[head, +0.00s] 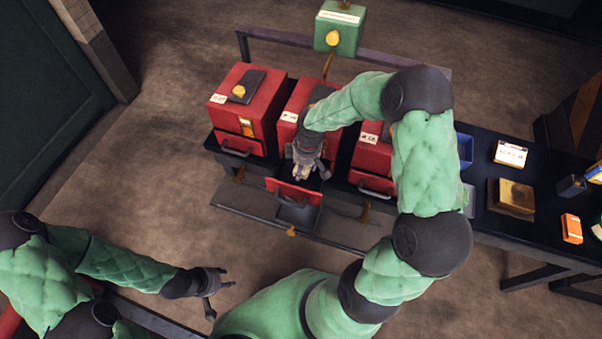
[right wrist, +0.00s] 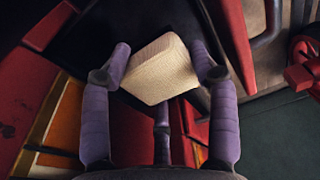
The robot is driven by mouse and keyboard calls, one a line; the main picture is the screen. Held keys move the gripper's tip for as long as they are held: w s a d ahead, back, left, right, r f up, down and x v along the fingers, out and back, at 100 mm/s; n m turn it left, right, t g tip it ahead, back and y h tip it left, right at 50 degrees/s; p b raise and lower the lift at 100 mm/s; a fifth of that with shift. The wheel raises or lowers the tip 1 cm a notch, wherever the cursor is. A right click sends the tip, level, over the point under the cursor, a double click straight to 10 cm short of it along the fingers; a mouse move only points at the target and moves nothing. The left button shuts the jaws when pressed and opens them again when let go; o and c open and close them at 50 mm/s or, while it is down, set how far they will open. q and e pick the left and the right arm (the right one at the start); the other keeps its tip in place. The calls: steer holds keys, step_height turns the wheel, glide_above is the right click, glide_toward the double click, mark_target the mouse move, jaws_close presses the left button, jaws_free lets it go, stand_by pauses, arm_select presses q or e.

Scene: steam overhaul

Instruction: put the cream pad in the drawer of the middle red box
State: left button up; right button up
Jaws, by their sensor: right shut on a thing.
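The cream pad (right wrist: 160,70) is a small pale block between the fingers of my right gripper (right wrist: 163,72) in the right wrist view. In the head view my right gripper (head: 301,172) hangs over the middle red box (head: 297,98), just above its pulled-out drawer (head: 297,200). The drawer has a red front and a dark inside. My forearm hides part of the middle box. My left gripper (head: 222,291) is empty, its fingers apart, at the lower left, away from the boxes.
A left red box (head: 262,115) and a right red box (head: 372,158) flank the middle one, their drawers shut. A dark table (head: 500,232) at right holds a white-topped box (head: 510,153), a brown block (head: 515,195) and an orange item (head: 571,228). A green box (head: 338,28) stands behind.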

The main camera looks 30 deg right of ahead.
steer(key=shift+w+f, duration=0.35)
steer(key=shift+f, duration=0.05)
steer(key=shift+w+f+b, duration=0.15)
steer(key=shift+f+b, duration=1)
steer(key=shift+f, duration=0.45)
steer(key=shift+f, duration=0.2)
steer(key=o, duration=1.3)
steer(key=shift+c, duration=0.2)
steer(key=shift+r, duration=0.1)
steer(key=r+p, duration=0.1)
steer(key=r, duration=0.2)
steer(key=r+p, duration=0.2)
steer(key=r, duration=0.2)
steer(key=s+r+p, duration=0.1)
steer(key=r, duration=0.2)
steer(key=shift+d+r+p, duration=0.3)
steer(key=shift+r+p, duration=0.1)
steer(key=shift+r, duration=0.65)
